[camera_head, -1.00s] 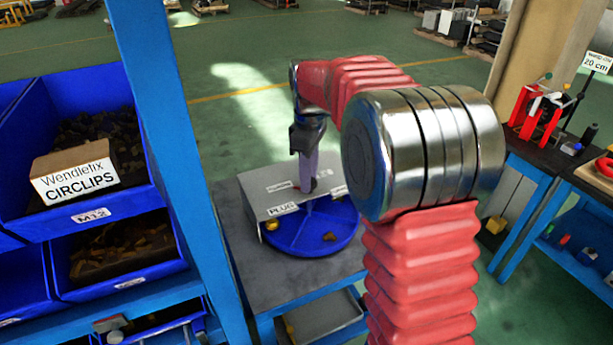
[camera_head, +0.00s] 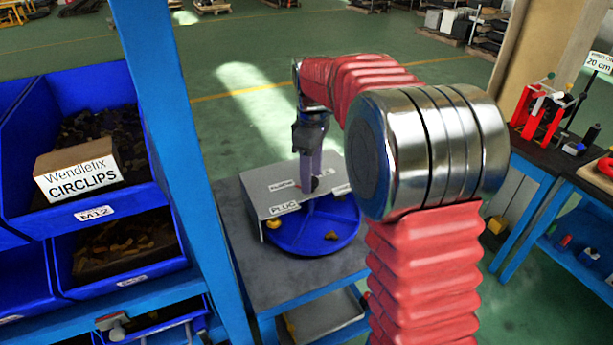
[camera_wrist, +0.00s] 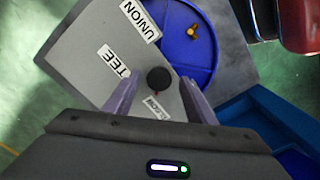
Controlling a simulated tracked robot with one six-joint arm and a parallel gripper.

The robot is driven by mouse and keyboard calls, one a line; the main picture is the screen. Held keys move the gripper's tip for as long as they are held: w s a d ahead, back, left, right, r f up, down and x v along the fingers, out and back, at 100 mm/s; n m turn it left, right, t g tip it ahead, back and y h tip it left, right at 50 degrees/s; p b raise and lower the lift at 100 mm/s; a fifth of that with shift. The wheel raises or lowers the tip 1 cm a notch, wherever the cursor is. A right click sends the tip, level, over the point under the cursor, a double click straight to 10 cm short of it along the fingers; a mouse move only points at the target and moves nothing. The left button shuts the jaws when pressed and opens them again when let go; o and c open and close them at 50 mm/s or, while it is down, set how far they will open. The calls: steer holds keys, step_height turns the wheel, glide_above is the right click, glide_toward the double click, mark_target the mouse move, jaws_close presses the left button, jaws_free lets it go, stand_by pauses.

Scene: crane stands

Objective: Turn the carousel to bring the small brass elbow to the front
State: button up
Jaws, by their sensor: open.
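The carousel is a round blue tray (camera_head: 335,245) under a grey cover (camera_head: 255,190) with labels. One label reads PLUG; in the wrist view UNION and TEE are legible and another label is partly hidden. A brass piece (camera_head: 331,235) lies in the exposed front part, and another (camera_head: 273,222) is at the left by the cover's edge. One brass piece (camera_wrist: 192,31) shows in the wrist view. I cannot tell which is the small elbow. My gripper (camera_wrist: 160,80) is open, its fingers on either side of a black knob (camera_wrist: 159,78) on the cover; contact is unclear.
The carousel stands on a grey bench (camera_head: 245,265). Blue bins (camera_head: 110,225) and a blue post (camera_head: 180,150) are close on the left. A bench with red tools (camera_head: 540,110) is at the right. Open green floor lies behind.

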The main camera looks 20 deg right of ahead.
step_height(320, 180, up, 13)
steer(key=shift+r, duration=0.15)
stand_by(0.4)
stand_by(0.5)
step_height(320, 180, down, 6)
steer(key=s+m+t, duration=0.1)
steer(key=s+m, duration=0.1)
steer(key=m, duration=0.4)
steer(key=s+a+f+m+t, duration=0.2)
steer(key=s, duration=1.1)
steer(key=s+a+f+m+t, duration=0.2)
steer(key=s, duration=1.2)
steer(key=shift+a+m+t, duration=0.3)
steer(key=shift+a, duration=0.1)
